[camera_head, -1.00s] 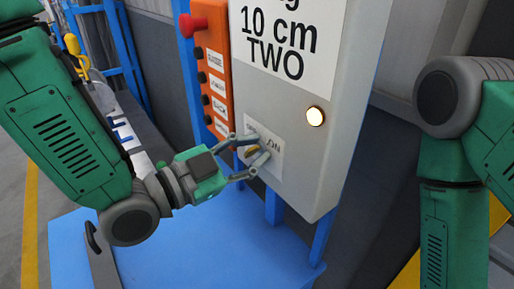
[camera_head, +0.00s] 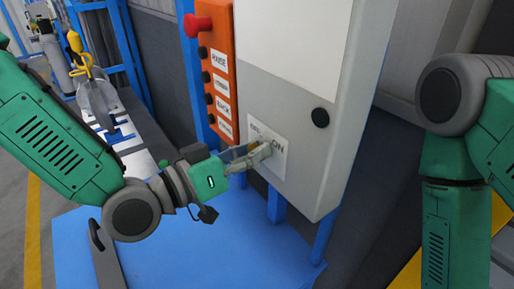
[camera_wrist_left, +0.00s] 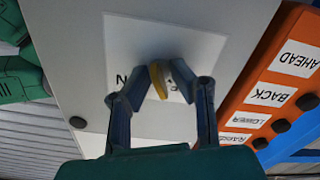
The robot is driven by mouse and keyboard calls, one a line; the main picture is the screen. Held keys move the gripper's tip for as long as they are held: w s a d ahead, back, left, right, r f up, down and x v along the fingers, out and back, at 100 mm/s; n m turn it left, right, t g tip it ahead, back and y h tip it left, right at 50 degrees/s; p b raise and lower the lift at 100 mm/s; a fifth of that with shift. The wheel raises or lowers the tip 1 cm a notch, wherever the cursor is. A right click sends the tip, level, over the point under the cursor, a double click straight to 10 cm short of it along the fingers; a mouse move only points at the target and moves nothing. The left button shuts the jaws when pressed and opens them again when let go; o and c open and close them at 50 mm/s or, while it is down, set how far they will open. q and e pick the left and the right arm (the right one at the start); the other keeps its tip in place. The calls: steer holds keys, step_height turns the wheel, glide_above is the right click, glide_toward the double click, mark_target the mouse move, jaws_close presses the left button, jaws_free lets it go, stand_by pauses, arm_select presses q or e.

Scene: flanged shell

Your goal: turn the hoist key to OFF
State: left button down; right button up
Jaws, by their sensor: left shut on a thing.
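The hoist key is a small yellow key on a white label (camera_head: 280,158) low on the grey control box (camera_head: 300,190). My left gripper (camera_head: 259,154) is shut on the key, reaching it from the left and mostly hiding it in the head view. In the left wrist view the key (camera_wrist_left: 158,81) shows yellow between the two fingertips (camera_wrist_left: 168,80). "ON" reads at the label's right; the word at its left is mostly covered. The round lamp (camera_head: 320,117) on the box is dark. My right gripper is out of view; only my right arm shows.
An orange push-button panel (camera_head: 207,75) with a red mushroom button (camera_head: 197,25) stands just left of the box. A blue platform (camera_head: 190,255) lies below. A yellow hook (camera_head: 78,50) with a grey shackle is at the upper left.

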arm_select(q)
steer(key=n, duration=0.3)
steer(key=shift+f, duration=0.15)
steer(key=shift+s+a+n, duration=0.1)
steer(key=shift+a+n, duration=0.1)
steer(key=shift+n, duration=0.6)
steer(key=shift+w+r, duration=0.2)
steer(key=shift+r, duration=0.05)
steer(key=c, duration=1.7)
jaws_free()
steer(key=shift+w+f, duration=0.1)
steer(key=shift+w, duration=0.05)
steer(key=shift+s, duration=0.2)
